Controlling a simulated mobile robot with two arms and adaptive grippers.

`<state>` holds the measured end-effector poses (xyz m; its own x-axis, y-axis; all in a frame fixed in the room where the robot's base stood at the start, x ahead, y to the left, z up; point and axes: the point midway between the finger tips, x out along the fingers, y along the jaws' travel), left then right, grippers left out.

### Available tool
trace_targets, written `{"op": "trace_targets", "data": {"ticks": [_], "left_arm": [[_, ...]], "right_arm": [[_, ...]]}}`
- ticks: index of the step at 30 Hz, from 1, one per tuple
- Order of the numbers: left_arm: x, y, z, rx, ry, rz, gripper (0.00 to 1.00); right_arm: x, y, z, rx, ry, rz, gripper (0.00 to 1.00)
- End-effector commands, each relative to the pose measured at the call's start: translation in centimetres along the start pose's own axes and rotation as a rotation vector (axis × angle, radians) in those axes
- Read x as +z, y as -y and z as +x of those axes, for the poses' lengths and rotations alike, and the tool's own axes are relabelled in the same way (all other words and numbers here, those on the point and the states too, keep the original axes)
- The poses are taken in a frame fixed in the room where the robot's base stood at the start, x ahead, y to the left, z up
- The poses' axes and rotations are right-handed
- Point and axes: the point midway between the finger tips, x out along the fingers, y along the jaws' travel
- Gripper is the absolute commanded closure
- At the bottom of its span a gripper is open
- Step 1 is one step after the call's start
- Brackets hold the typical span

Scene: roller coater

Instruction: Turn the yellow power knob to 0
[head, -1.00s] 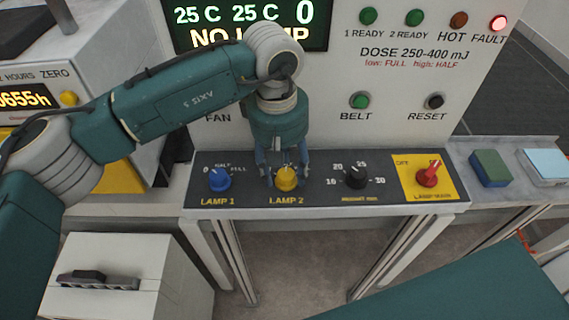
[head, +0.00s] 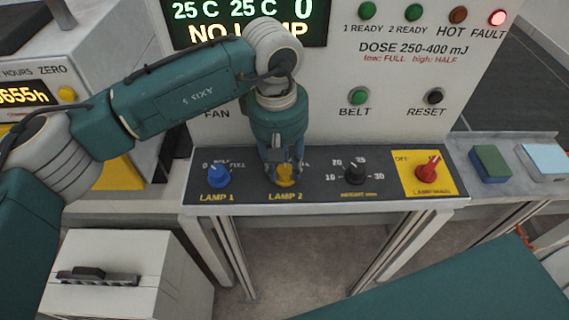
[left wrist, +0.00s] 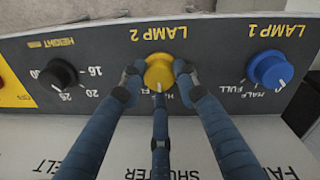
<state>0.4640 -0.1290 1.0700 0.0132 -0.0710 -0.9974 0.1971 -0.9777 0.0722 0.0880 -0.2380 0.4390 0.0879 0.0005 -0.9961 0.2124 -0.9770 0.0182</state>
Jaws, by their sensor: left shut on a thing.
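The yellow LAMP 2 knob (head: 285,175) sits on the dark sloping control panel (head: 320,186). It also shows in the left wrist view (left wrist: 158,72), where a white pointer mark faces the bottom of the picture, beside partly hidden HALF lettering. My left gripper (head: 284,172) reaches down from above and is shut on this knob. In the left wrist view its blue fingers (left wrist: 158,80) stand around the knob, on both sides and in front. The fingers hide part of the knob and of its scale markings. My right gripper is not in view.
The blue LAMP 1 knob (head: 218,176) is left of the yellow one. The black height knob (head: 355,172) and the red knob (head: 428,170) are to its right. The upright machine face stands behind the panel. The display reads NO LAMP, and the red FAULT light (head: 498,17) glows.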

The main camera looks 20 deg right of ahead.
Motion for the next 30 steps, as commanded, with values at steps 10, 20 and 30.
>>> {"op": "trace_targets", "data": {"ticks": [10,20,30], "left_arm": [[-0.3,0.0,-0.1,0.003,-0.009,-0.032,0.95],[-0.3,0.1,0.3,0.004,-0.023,-0.176,0.96],[-0.3,0.1,0.2,0.007,-0.046,-0.468,0.96]], "right_arm": [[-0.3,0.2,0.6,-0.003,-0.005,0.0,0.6],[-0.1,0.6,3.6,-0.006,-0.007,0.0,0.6],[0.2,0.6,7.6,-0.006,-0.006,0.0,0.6]]}}
